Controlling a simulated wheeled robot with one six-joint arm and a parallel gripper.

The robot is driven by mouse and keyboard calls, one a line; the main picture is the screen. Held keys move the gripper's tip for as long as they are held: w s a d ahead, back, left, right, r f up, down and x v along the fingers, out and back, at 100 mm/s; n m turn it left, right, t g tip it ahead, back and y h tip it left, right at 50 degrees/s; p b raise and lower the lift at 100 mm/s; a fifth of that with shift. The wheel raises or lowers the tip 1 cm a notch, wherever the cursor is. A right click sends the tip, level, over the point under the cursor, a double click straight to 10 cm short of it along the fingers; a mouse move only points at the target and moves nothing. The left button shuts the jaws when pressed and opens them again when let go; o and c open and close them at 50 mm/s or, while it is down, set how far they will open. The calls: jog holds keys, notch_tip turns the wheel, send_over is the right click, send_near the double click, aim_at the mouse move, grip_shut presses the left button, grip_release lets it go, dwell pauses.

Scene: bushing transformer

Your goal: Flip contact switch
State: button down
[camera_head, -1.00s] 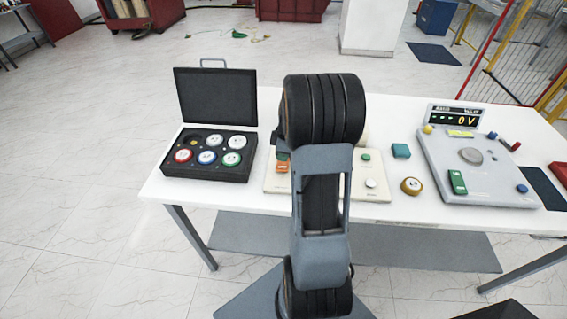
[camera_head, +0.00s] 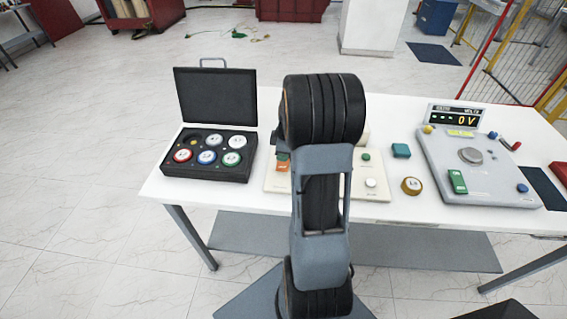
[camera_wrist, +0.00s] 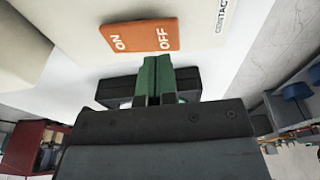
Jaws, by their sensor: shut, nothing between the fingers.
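The contact switch (camera_wrist: 138,38) is an orange rocker marked ON and OFF on a cream panel, with the lettering "CONTACT" beside it in the wrist view. It also shows as a small orange patch (camera_head: 283,166) left of my arm in the head view. I cannot tell for certain which side is pressed in. My gripper (camera_wrist: 155,60) has its green fingertips together with nothing between them. The tips are close to the switch's lower edge in the wrist view; I cannot tell whether they touch. My arm hides part of the panel in the head view.
The white table (camera_head: 400,212) also holds an open black case (camera_head: 210,160) of coloured discs at left. A grey meter unit (camera_head: 500,185) reading 0 V stands at right. A teal block (camera_head: 401,150) and a brass disc (camera_head: 411,186) lie between panel and meter.

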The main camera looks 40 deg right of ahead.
aim_at(282, 166)
jog(key=shift+f+b, duration=1.5)
jog(key=shift+f, duration=0.25)
dwell(0.5)
jog(key=shift+r+p, duration=2.2)
jog(key=shift+r, duration=1.35)
